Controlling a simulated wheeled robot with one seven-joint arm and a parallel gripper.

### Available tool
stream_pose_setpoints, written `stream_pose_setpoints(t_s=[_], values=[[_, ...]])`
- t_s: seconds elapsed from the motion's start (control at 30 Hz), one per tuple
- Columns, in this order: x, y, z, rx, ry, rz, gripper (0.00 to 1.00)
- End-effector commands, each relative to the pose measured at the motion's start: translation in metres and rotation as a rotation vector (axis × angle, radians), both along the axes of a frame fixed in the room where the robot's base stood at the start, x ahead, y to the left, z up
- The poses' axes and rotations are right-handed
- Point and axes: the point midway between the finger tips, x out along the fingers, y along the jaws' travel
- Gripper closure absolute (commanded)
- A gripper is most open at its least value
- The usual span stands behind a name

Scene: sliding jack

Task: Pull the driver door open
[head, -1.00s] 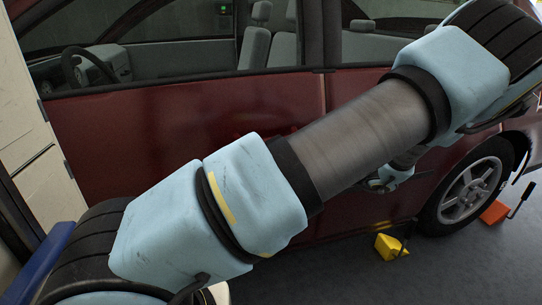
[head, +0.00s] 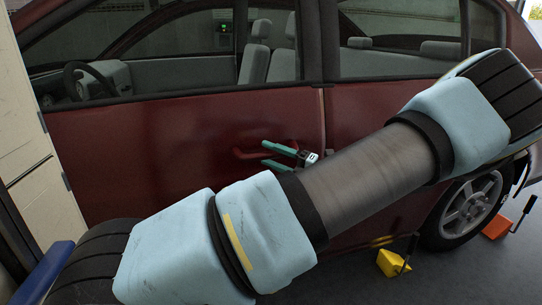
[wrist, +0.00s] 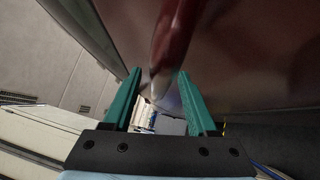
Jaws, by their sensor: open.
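The dark red driver door (head: 140,150) is closed in the head view, with a seam at its right edge. Its red handle (head: 244,153) sits near that edge, below the window. My gripper (head: 266,154) is open at the right end of the handle, its two teal fingers pointing left. In the wrist view, the red handle (wrist: 172,40) runs down between the fingertips of my open gripper (wrist: 159,73). Whether a finger touches the handle, I cannot tell. My arm link hides the lower part of the door.
A yellow wheel chock (head: 391,262) and an orange jack (head: 497,227) are on the floor near the rear wheel (head: 468,208). A pale cabinet (head: 35,150) stands close at the left, near the front of the door.

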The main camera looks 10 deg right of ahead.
Motion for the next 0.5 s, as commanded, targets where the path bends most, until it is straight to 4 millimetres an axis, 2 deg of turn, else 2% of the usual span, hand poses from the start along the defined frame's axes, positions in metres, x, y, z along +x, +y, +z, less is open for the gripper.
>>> stream_pose_setpoints(t_s=[0.3,0.5], values=[[0.0015,0.002,0.0002,-0.001,0.001,0.0,0.42],[0.0014,0.0018,0.0001,-0.001,0.0,0.0,0.64]])
